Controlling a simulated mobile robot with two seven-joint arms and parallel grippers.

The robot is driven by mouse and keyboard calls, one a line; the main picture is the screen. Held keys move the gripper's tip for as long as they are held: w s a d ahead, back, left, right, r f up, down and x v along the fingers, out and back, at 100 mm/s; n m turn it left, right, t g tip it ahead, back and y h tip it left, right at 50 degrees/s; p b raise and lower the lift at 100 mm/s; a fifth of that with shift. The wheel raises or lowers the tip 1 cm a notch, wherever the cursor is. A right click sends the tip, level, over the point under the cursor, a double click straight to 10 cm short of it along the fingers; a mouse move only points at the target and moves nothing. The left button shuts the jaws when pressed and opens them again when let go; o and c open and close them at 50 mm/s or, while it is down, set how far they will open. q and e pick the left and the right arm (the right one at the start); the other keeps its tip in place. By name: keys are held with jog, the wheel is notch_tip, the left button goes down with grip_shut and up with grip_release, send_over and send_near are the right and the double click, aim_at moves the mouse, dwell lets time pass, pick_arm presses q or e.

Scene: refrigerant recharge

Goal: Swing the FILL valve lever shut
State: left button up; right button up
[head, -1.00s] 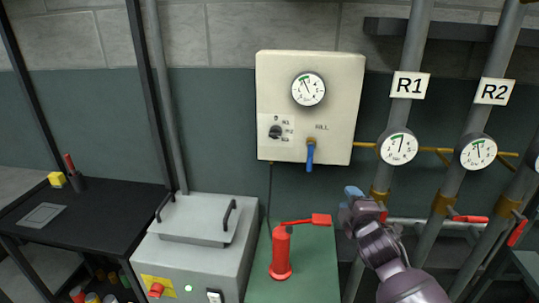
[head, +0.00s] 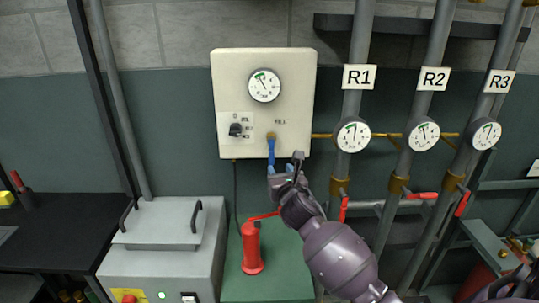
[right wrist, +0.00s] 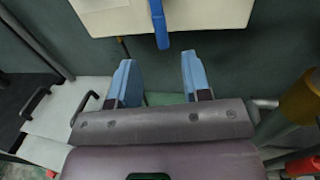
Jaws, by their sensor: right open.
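The cream FILL panel (head: 290,100) hangs on the wall with a round gauge (head: 264,85) and a dark selector knob (head: 236,130). The blue FILL valve lever (head: 271,149) hangs straight down from its brass fitting at the panel's lower part. My right gripper (head: 281,171) is open just below the lever, its blue fingers pointing up toward the panel. In the right wrist view the lever (right wrist: 160,28) lies ahead of the open gripper (right wrist: 157,62), roughly in line with the gap; nothing is between the fingers. My left gripper is not in view.
Pipes labelled R1 (head: 359,77), R2 (head: 433,79) and R3 (head: 499,82) with gauges and red levers stand to the right. A red hand pump (head: 252,250) stands on a green bench below. A grey lidded box (head: 165,250) is at lower left.

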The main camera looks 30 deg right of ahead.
aim_at(272, 155)
jog(key=b+x, duration=0.1)
jog(key=x, duration=0.9)
jog(key=shift+w+d, duration=0.15)
jog(key=shift+w, duration=0.2)
grip_shut()
